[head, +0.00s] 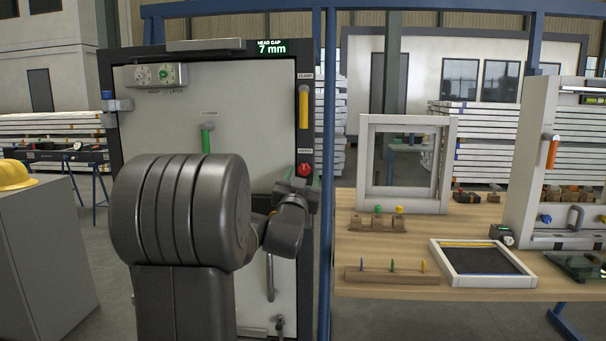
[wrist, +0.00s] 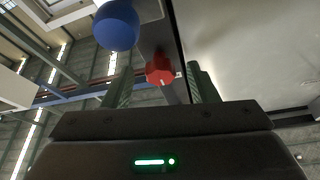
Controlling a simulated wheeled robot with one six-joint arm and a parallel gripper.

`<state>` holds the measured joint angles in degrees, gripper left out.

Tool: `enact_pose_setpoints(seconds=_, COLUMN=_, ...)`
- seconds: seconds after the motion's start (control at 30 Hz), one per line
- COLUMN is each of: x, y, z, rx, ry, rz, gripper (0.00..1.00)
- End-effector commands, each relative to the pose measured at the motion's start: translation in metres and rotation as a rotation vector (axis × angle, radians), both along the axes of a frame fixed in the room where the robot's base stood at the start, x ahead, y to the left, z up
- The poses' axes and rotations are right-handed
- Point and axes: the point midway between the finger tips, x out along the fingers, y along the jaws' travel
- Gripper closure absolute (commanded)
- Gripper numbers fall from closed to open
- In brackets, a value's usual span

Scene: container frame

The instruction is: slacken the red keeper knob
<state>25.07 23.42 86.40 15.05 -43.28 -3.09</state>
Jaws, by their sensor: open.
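The red keeper knob (head: 304,170) sits on the dark right-hand frame of the white door panel (head: 250,110), below a small label in the head view. In the wrist view the red knob (wrist: 160,69) shows between and beyond the two fingertips, with a pale mark on its face. My gripper (wrist: 160,88) is open, with one finger on each side of the knob in the picture. Whether a finger touches the knob cannot be told. In the head view my wrist (head: 290,205) is just below and left of the knob, and my arm covers part of the door.
A yellow handle (head: 303,106) is above the knob on the same frame, under a display reading 7 mm (head: 271,47). A green handle (head: 206,138) is on the door. A blue round part (wrist: 116,25) is near the left finger in the wrist view. A workbench (head: 400,240) stands at right.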

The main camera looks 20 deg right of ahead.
Motion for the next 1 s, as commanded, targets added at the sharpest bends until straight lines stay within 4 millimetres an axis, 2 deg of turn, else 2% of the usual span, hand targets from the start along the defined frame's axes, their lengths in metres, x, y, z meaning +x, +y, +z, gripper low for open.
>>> enact_pose_setpoints(seconds=0.13, x=0.0076, y=-0.0059, z=0.0042, rx=0.0, ry=0.0, rz=0.0, gripper=0.47)
enact_pose_setpoints(seconds=0.43, x=0.0095, y=-0.007, z=0.0045, rx=0.001, ry=0.001, rz=0.0, gripper=0.47)
enact_pose_setpoints(seconds=0.47, x=0.0095, y=-0.007, z=0.0045, rx=0.001, ry=0.001, rz=0.0, gripper=0.49)
enact_pose_setpoints(seconds=0.6, x=0.0094, y=-0.0068, z=0.0046, rx=0.001, ry=0.001, rz=0.0, gripper=0.77)
enact_pose_setpoints(seconds=0.7, x=0.0094, y=-0.0068, z=0.0046, rx=0.001, ry=0.001, rz=0.0, gripper=0.92)
enact_pose_setpoints(seconds=1.0, x=0.0088, y=-0.0073, z=0.0025, rx=-0.031, ry=0.019, rz=-0.001, gripper=0.92)
